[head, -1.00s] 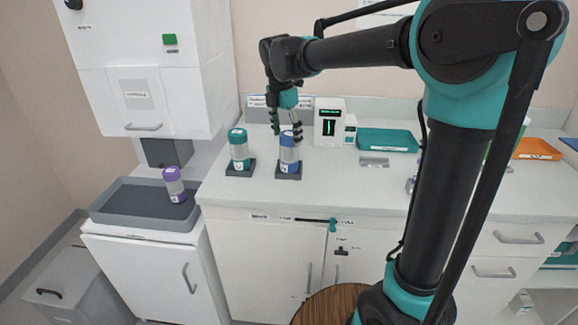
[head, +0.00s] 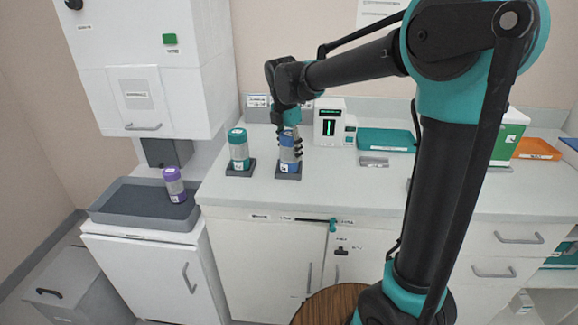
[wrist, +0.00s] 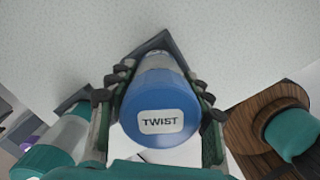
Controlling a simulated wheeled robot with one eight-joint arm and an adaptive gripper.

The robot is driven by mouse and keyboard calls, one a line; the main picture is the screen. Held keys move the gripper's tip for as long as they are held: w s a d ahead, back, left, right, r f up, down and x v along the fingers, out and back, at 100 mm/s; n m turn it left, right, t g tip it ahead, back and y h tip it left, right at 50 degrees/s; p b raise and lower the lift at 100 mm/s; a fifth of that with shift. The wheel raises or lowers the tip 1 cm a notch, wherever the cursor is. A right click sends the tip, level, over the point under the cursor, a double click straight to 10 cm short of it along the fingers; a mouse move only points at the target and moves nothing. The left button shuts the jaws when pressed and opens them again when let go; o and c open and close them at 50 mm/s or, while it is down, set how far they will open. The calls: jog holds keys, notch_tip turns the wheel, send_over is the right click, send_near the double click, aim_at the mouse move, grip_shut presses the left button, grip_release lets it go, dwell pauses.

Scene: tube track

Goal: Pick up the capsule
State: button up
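A capsule with a blue cap marked TWIST (wrist: 165,112) and a clear body stands upright in a dark square base on the counter; it also shows in the head view (head: 288,157). My gripper (head: 291,143) is down over it from above. In the wrist view my gripper (wrist: 160,95) has one finger on each side of the blue capsule, close to it but not visibly closed on it. A teal-capped capsule (head: 239,150) stands in its own base just to the left. A purple capsule (head: 174,186) stands on the dark tray at the left.
The dark tray (head: 110,212) sits on a lower white cabinet below a white wall unit (head: 150,60). Behind and right are a small white device (head: 329,122), a teal tray (head: 388,141) and a small grey block (head: 374,162). The counter front right of the blue capsule is clear.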

jog(key=c, duration=0.8)
notch_tip(320, 180, up, 20)
jog(key=shift+r, duration=0.1)
jog(key=shift+a, duration=0.1)
